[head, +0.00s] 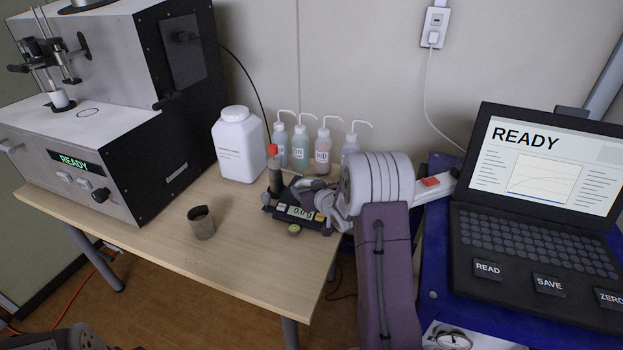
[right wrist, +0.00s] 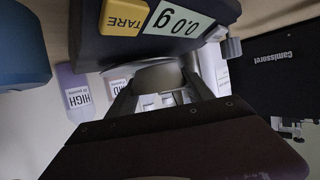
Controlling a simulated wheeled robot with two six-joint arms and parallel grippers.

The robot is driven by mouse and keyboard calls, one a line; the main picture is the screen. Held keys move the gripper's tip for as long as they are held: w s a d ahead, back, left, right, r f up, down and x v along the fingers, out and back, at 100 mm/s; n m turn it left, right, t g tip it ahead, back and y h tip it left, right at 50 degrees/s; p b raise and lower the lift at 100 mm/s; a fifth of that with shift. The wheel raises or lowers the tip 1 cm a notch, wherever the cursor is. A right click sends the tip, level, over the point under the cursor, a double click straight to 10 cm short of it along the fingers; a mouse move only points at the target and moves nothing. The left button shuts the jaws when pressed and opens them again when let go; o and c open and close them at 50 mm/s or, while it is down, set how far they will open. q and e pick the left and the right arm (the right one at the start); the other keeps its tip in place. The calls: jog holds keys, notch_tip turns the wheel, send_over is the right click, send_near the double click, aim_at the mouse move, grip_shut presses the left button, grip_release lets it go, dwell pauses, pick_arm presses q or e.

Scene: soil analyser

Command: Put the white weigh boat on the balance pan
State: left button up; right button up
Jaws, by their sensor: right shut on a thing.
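The black balance (head: 318,222) stands near the table's right end. Its display reads 0.0 g, also in the right wrist view (right wrist: 180,22) beside a yellow TARE key. My right gripper (head: 335,205) is at the balance's right side and hides part of it, including the pan. In the right wrist view the gripper (right wrist: 160,92) is shut on a pale, rounded thing, seemingly the white weigh boat (right wrist: 158,76), close to the balance. I cannot tell whether it touches the pan. The boat is not clear in the head view. My left gripper is out of view.
A dark tube with a red cap (head: 273,170) stands behind the balance. A white jug (head: 238,146) and several wash bottles (head: 300,147) stand further back. A laptop (head: 535,240) is at right, the analyser (head: 130,150) at left.

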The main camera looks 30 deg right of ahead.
jog(key=w+d, duration=0.1)
jog(key=w+d+p, duration=0.1)
jog(key=shift+w+d+r, duration=0.1)
jog(key=shift+d+r, duration=0.05)
jog(key=shift+d, duration=0.2)
jog(key=shift+w+d+f, duration=0.2)
jog(key=shift+f, duration=0.2)
jog(key=shift+r, duration=0.15)
jog(key=shift+s+a, duration=0.1)
jog(key=shift+f, duration=0.2)
jog(key=o, duration=1)
jog(key=shift+o, duration=0.2)
